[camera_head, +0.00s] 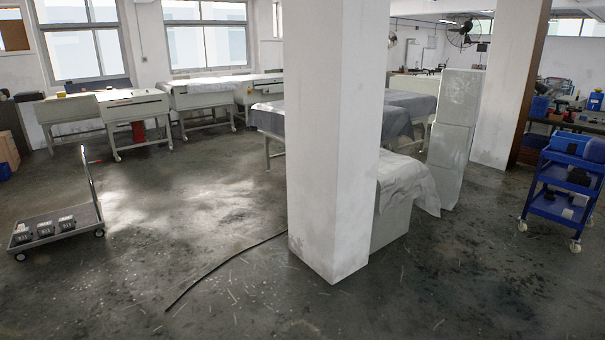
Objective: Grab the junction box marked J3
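Three small dark boxes with light labelled tops sit in a row on a flat grey trolley at the left: a left box (22,233), a middle box (45,229) and a right box (67,222). Their markings are too small to read, so I cannot tell which one is J3. The trolley (75,214) stands on the floor with its push handle (92,180) upright at its far right side. Neither of my grippers shows in the head view.
A white square pillar (328,140) blocks the centre, with a white cabinet (392,222) behind it. A black cable (225,268) lies on the floor. White plate-processing machines (130,105) line the back. A blue cart (555,207) stands at right.

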